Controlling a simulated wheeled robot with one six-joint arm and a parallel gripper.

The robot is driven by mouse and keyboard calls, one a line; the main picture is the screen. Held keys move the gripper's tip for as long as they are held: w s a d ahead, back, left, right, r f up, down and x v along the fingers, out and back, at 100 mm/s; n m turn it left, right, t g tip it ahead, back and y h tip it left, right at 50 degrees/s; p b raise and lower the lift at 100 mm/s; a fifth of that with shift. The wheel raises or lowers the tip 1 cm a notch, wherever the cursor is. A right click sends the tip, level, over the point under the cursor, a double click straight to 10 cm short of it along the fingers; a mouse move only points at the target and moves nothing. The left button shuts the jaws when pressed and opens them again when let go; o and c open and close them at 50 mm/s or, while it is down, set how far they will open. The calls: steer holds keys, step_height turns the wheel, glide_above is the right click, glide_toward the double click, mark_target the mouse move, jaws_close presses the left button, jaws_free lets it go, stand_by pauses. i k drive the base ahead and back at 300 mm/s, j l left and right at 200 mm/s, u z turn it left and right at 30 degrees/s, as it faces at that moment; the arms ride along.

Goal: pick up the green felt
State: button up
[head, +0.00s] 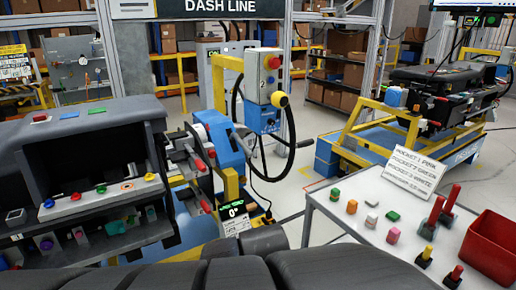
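Several green pieces show in the head view, and I cannot tell for certain which is the green felt. A flat green piece (393,215) lies on the white table at the right. A small upright green block (335,194) stands to its left. My gripper is not in view.
The white table (320,208) also holds an orange block (351,206), a pink block (393,235), grey pieces, red-handled tools (432,217), a red bin (490,246) and a pocket sign (414,172). A steering wheel (289,144) stands between module and table.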

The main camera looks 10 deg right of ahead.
mark_target(392, 215)
steer(key=z, duration=1.6)
steer(key=i+u, duration=0.25)
steer(key=i, duration=0.2)
steer(key=i+l+u, duration=0.25)
steer(key=i, duration=0.2)
